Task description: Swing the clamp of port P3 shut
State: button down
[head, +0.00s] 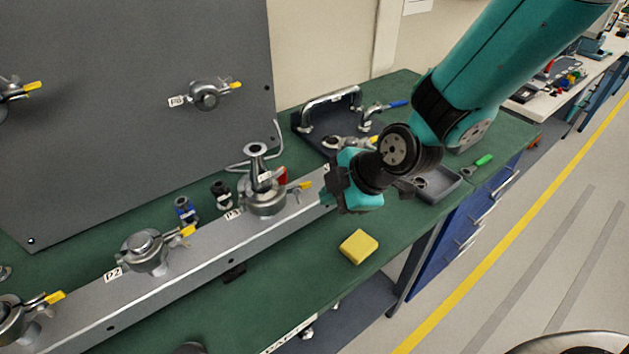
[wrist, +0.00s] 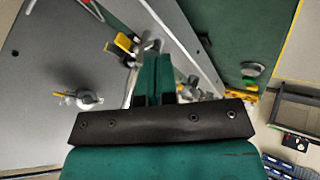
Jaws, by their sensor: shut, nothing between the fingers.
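Port P3 (head: 265,199) is on the grey rail in the head view, its label (head: 233,215) at its left foot. A metal fitting with a narrow neck and a small flange (head: 256,150) stands upright on it. The clamp's yellow-tipped lever (head: 304,186) sticks out to the right, toward my gripper. I cannot tell how far the clamp is swung. My gripper (head: 328,198) is just right of the lever, above the rail, with a small apparent gap. In the wrist view my teal fingers (wrist: 166,76) are together and empty, near a metal clamp with a yellow tip (wrist: 122,43).
Port P2 (head: 143,251) stands further left on the rail. A yellow block (head: 358,247) lies on the green bench in front. Behind P3 are small dark and blue fittings (head: 185,210). A grey tray (head: 440,186) and a dark stand with a handle (head: 330,105) are to the right.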

jog(key=shift+w+a+f+p, duration=0.4)
jog(key=shift+w+a+p, duration=0.05)
jog(key=shift+w, duration=0.3)
jog(key=shift+w+a+f+p, duration=0.35)
jog(key=shift+w+a+p, duration=0.15)
jog(key=shift+w, duration=0.3)
jog(key=shift+w+a+f+p, duration=0.4)
jog(key=shift+w+a, duration=0.05)
jog(key=shift+w, duration=0.3)
